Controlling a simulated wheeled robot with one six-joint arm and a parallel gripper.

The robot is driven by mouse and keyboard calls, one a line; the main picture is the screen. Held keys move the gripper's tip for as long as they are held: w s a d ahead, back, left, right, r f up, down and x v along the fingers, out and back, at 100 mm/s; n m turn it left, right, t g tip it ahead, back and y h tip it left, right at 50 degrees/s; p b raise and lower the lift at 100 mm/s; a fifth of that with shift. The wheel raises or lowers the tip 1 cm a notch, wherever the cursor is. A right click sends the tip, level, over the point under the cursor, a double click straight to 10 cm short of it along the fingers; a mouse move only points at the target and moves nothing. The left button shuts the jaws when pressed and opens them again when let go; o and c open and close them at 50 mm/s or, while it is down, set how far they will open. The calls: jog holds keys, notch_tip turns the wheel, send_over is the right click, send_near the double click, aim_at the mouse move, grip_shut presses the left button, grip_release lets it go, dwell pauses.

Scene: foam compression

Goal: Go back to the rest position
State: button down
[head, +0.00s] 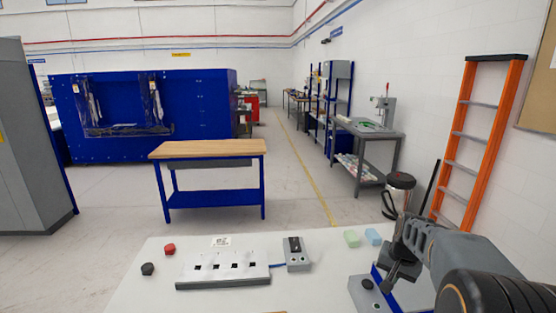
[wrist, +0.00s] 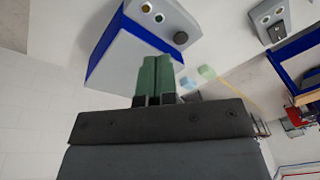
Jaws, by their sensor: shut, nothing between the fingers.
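My gripper (head: 396,272) is at the right side of the white table (head: 140,283), above or beside a grey and blue device (head: 366,284). In the wrist view my gripper's green fingers (wrist: 154,75) are together with nothing between them. The device (wrist: 140,40) lies past the fingertips there, with small buttons and a dark round knob on its grey face. My arm hides part of it in the head view. A green foam block (head: 352,238) and a light blue foam block (head: 373,236) lie on the table, apart from my gripper.
A grey plate with several square holes (head: 222,276) and a small grey box (head: 296,254) sit mid-table. A red knob (head: 169,248) and a black knob (head: 148,268) lie left. Beyond stand a workbench (head: 208,150) and an orange ladder (head: 478,140).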

jog(key=s+a+r+n+t, duration=0.1)
jog(key=s+a+r+n, duration=0.1)
jog(key=s+a, duration=0.4)
jog(key=s+a+r+n+t, duration=0.1)
jog(key=s+a+r+n, duration=0.2)
jog(key=s+a, duration=0.4)
jog(key=s+n, duration=0.1)
jog(key=s, duration=0.2)
jog(key=shift+s+a+t, duration=0.3)
jog(key=shift+s+t, duration=0.1)
jog(key=shift+f, duration=0.1)
